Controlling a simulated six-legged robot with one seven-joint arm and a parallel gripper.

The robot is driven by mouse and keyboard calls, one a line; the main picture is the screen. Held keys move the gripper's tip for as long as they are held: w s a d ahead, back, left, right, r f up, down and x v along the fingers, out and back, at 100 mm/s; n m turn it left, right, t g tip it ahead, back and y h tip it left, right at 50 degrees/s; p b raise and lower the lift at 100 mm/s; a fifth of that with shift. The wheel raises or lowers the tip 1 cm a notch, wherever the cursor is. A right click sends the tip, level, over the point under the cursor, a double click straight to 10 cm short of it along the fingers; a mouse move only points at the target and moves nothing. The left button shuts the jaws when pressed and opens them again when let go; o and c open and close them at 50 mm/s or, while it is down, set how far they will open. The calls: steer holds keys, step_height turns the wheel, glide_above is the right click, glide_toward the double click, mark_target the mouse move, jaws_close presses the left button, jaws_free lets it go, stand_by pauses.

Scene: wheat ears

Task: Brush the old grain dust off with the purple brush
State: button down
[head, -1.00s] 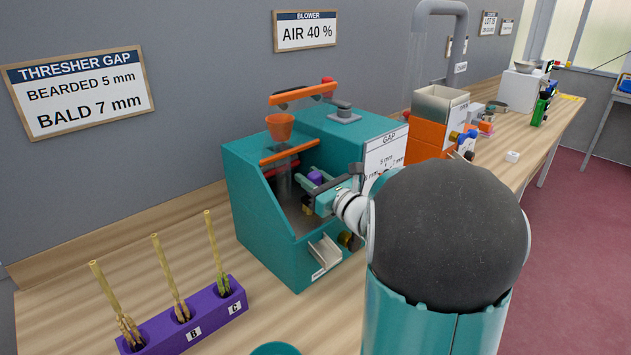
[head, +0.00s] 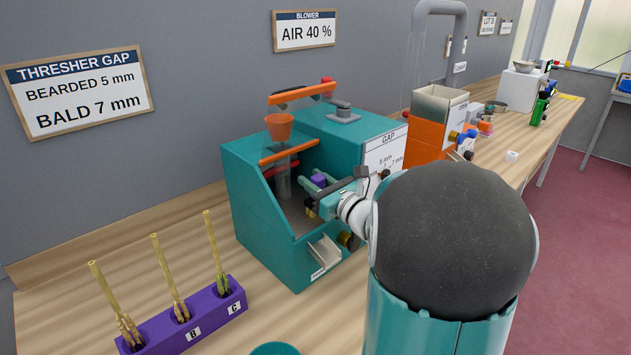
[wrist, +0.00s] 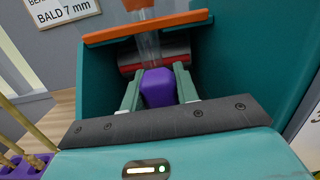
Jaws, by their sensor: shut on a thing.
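The purple brush (wrist: 158,88) is between the two green fingers of my gripper (wrist: 158,92) in the wrist view. My gripper is shut on it. In the head view the brush (head: 318,181) shows small inside the open front of the teal thresher (head: 262,222), with my gripper (head: 318,188) around it. A red roller (wrist: 150,62) lies just beyond the brush in the wrist view. The brush's bristles are hidden, and I cannot tell if they touch anything. No grain dust can be made out.
An orange-edged clear guard (wrist: 145,27) hangs above the opening. A small pale chute (head: 325,251) sticks out at the thresher's front. A purple rack (head: 195,318) with wheat ears stands front left. An orange machine (head: 428,135) stands to the right.

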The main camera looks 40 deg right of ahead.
steer(key=shift+w+a+f, duration=0.1)
steer(key=shift+w+a, duration=0.05)
steer(key=shift+w, duration=0.85)
steer(key=shift+s, duration=0.7)
steer(key=shift+s+a, duration=0.1)
steer(key=shift+a, duration=0.5)
steer(key=shift+w+d, duration=0.2)
steer(key=shift+d, duration=1.2)
steer(key=shift+s+a+r, duration=0.1)
steer(key=shift+a, duration=0.6)
steer(key=shift+s+a+r, duration=0.1)
steer(key=shift+a, duration=0.6)
steer(key=shift+w+d+f, duration=0.1)
steer(key=shift+d, duration=0.6)
steer(key=shift+w+d+f, duration=0.1)
steer(key=shift+d, duration=0.6)
steer(key=shift+s+a+r, duration=0.1)
steer(key=shift+a+r, duration=0.1)
steer(key=shift+a, duration=0.5)
